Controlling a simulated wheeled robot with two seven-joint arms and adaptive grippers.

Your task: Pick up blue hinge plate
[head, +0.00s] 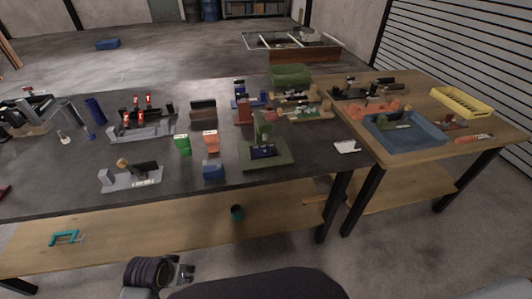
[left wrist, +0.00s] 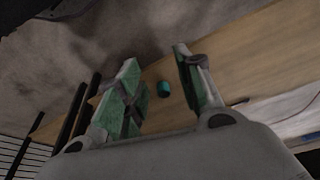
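A small blue block-like piece (head: 213,170) lies near the front edge of the dark table, below an orange piece (head: 211,140) and a green piece (head: 182,144). It may be the blue hinge plate; it is too small to be sure. My left gripper (head: 184,272) is low in front of the table, well apart from the blue piece. In the left wrist view its two green-padded fingers (left wrist: 156,58) are spread with nothing held between them. The blue piece does not show there. My right gripper is in no view.
A green fixture (head: 267,155) stands right of the blue piece. A blue tray (head: 404,145) sits on the right wooden table.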

